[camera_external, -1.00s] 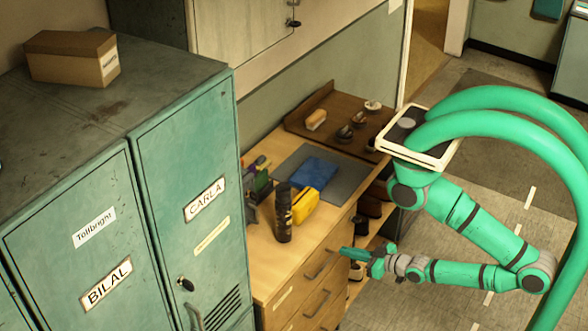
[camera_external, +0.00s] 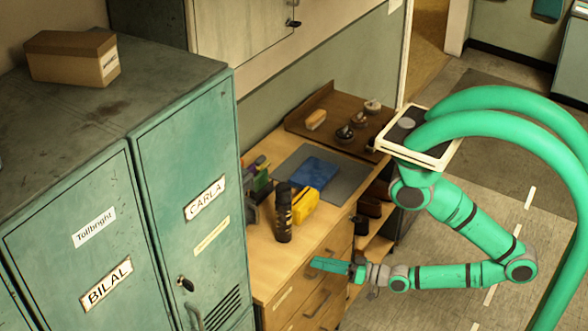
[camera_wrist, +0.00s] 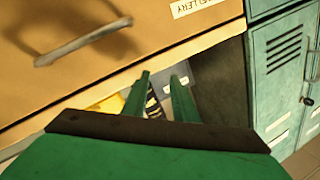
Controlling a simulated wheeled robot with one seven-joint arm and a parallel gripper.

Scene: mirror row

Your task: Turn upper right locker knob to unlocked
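The upper right locker door (camera_external: 213,125), labelled CARLA, is teal and closed. Its dark round knob (camera_external: 185,284) sits low on the door, above a curved handle; its setting is too small to read. My gripper (camera_external: 318,263) is in front of the desk drawers, to the right of the locker and well apart from the knob. In the wrist view the two green fingers of my gripper (camera_wrist: 160,76) stand apart with nothing held between them. A teal locker front with vents (camera_wrist: 284,50) and a dark knob (camera_wrist: 308,101) shows at the right there; I cannot tell which locker it is.
The wooden desk (camera_external: 262,275) with drawers stands right of the lockers. A black bottle (camera_external: 284,212) and yellow pouch (camera_external: 305,205) are on it. A drawer handle (camera_wrist: 84,43) is close in the wrist view. A wall cabinet (camera_external: 240,30) hangs above. Floor is free at right.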

